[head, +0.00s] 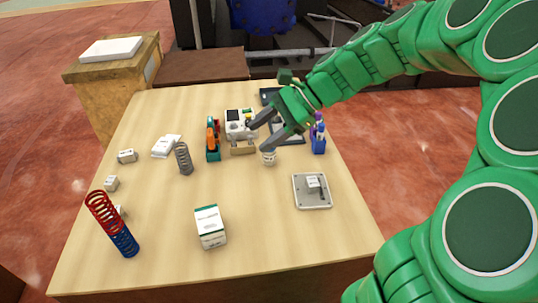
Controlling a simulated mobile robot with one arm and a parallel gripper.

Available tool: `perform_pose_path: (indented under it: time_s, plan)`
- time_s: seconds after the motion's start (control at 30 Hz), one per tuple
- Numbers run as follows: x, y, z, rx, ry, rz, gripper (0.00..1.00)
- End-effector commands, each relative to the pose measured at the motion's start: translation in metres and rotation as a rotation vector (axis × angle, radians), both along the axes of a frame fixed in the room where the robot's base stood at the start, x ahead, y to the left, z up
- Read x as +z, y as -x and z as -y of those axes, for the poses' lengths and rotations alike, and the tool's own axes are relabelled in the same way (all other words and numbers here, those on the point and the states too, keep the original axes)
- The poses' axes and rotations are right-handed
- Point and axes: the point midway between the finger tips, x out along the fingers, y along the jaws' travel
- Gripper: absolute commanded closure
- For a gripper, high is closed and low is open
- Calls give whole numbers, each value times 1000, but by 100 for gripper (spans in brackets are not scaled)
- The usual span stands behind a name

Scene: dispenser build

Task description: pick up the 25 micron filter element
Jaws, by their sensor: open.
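My gripper (258,136) is open over the back middle of the table, reaching in from the right with its fingers pointing down and left. A small white cylinder with printing (269,158) stands upright just below the lower finger; it may be the filter element, but its label is too small to read. I cannot tell whether the finger touches it. Small white labelled pieces (127,156) and (111,183) lie at the left, also unreadable. The gripper hides part of the area behind it.
A tan open box (242,148) and a white device (239,121) stand left of the gripper. A blue-purple bottle (318,138) stands right. A grey tray (299,203) holds a small part. A green-white box (210,228) and red-blue spring (112,224) stand in front.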

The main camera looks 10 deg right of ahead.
Motion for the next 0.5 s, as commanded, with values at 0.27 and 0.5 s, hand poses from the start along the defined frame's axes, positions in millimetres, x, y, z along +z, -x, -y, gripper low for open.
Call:
perform_pose_path:
  time_s: [0.27,0.5]
  plan:
    - [-9,-69,35,-257,-170,-160,44]
    - [-15,-100,60,-383,-253,-240,44]
